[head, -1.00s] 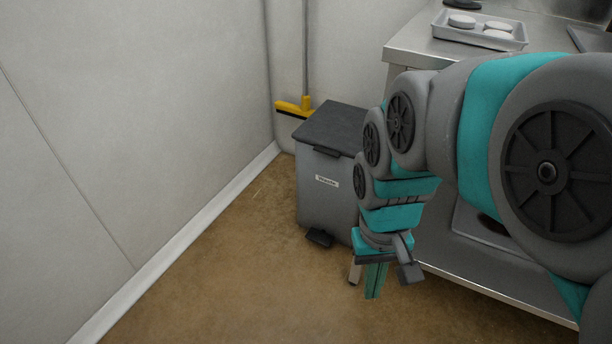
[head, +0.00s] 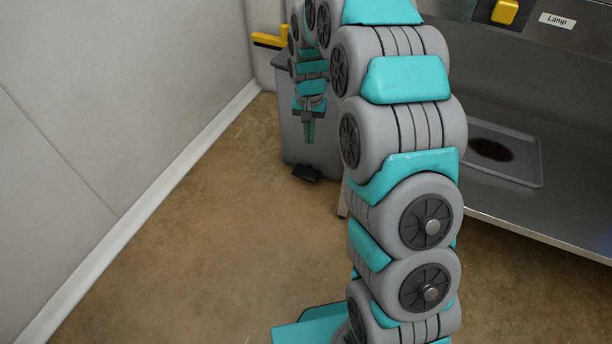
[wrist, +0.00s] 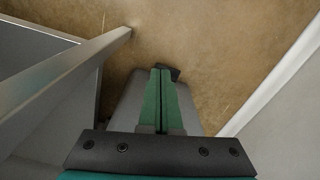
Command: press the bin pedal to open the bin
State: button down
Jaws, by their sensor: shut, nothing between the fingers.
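The grey bin (head: 294,135) stands at the back, near the wall corner, and its lid is mostly hidden by my arm in the head view. Its black pedal (head: 306,172) sticks out at the foot of its front. My gripper (head: 309,138) points down above the pedal, in front of the bin's face, and is shut and empty. In the wrist view the two green fingers (wrist: 161,76) lie together, with the bin (wrist: 133,103) behind them. The dark pedal (wrist: 174,72) shows just past their tips, partly hidden. I see a gap between fingertips and pedal in the head view.
A steel counter (head: 550,222) with a lower shelf stands at the right, with a stained tray (head: 530,178) on the shelf. A counter leg (wrist: 112,38) is close at the left in the wrist view. A yellow broom head (head: 268,39) is by the wall. The floor before the bin is clear.

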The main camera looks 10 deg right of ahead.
jog(key=w+f+m+b, duration=0.1)
jog(key=w+f, duration=0.4)
jog(key=f, duration=0.3)
jog(key=w+f+m+b, duration=0.1)
jog(key=w+f+b, duration=0.1)
jog(key=w+f, duration=0.45)
jog(key=t, duration=0.1)
send_near(305, 174)
jog(key=shift+w+a+r+m+h+b, duration=0.1)
jog(key=shift+w+r+m+h+b, duration=0.05)
jog(key=shift+r+m+h+b, duration=0.2)
jog(key=shift+f, duration=0.2)
jog(key=shift+w+f+b, duration=0.1)
jog(key=shift+f+b, duration=0.3)
jog(key=shift+f, duration=1.25)
jog(key=shift+w+f+b, duration=0.15)
jog(key=shift+f+b, duration=0.2)
jog(key=shift+f, duration=1.35)
jog(key=shift+f, duration=0.1)
